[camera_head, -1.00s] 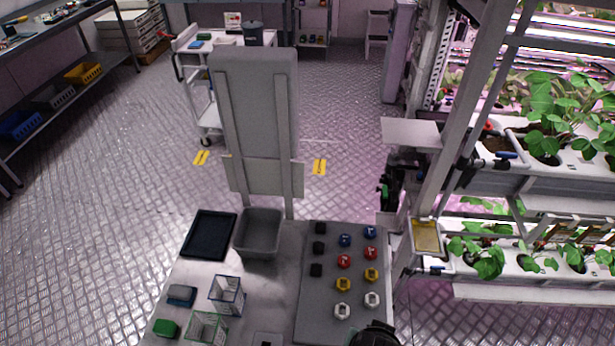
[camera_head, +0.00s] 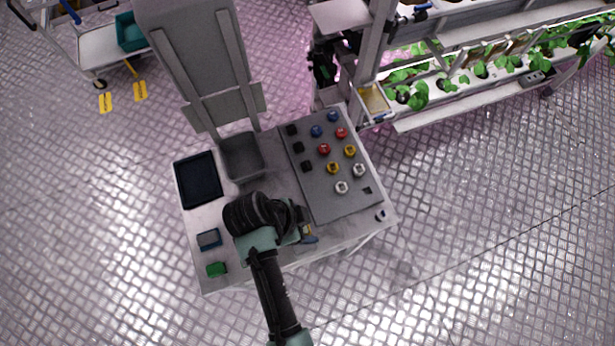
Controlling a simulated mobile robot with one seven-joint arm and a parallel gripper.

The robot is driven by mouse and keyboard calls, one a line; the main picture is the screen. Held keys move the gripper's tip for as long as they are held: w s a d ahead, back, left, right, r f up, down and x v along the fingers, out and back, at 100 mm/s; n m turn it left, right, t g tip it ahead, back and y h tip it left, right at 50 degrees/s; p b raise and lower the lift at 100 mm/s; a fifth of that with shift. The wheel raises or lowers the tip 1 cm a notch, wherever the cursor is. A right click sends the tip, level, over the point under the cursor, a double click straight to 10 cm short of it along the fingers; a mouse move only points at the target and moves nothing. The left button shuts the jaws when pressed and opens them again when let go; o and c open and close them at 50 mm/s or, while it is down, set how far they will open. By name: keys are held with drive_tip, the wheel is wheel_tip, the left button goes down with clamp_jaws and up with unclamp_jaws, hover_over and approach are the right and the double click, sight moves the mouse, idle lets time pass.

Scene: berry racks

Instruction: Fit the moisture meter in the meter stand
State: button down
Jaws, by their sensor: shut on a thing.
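My gripper (camera_head: 302,228) is over the front middle of the work table, left of the grey button board's lower edge.
The table (camera_head: 350,236) holds a black tray (camera_head: 198,180), a grey bin (camera_head: 243,157), a blue-grey box (camera_head: 208,239), a green block (camera_head: 216,269) and a board (camera_head: 330,205) of coloured knobs. A plant rack (camera_head: 450,95) stands at the back right.

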drive_tip(key=shift+s+r+m+g+p, duration=0.4)
drive_tip(key=shift+s+m+p, duration=0.1)
drive_tip(key=shift+m, duration=0.4)
drive_tip(key=shift+s+f, duration=0.1)
drive_tip(key=shift+f, duration=0.1)
wheel_tip(320, 180, down, 4)
drive_tip(key=b, duration=0.4)
drive_tip(key=shift+f, duration=0.15)
drive_tip(key=shift+d, duration=0.1)
drive_tip(key=shift+f+b, duration=0.35)
drive_tip(key=shift+f, duration=0.25)
idle(1.2)
drive_tip(key=shift+f+b, duration=1.25)
drive_tip(key=shift+f, duration=0.4)
unclamp_jaws()
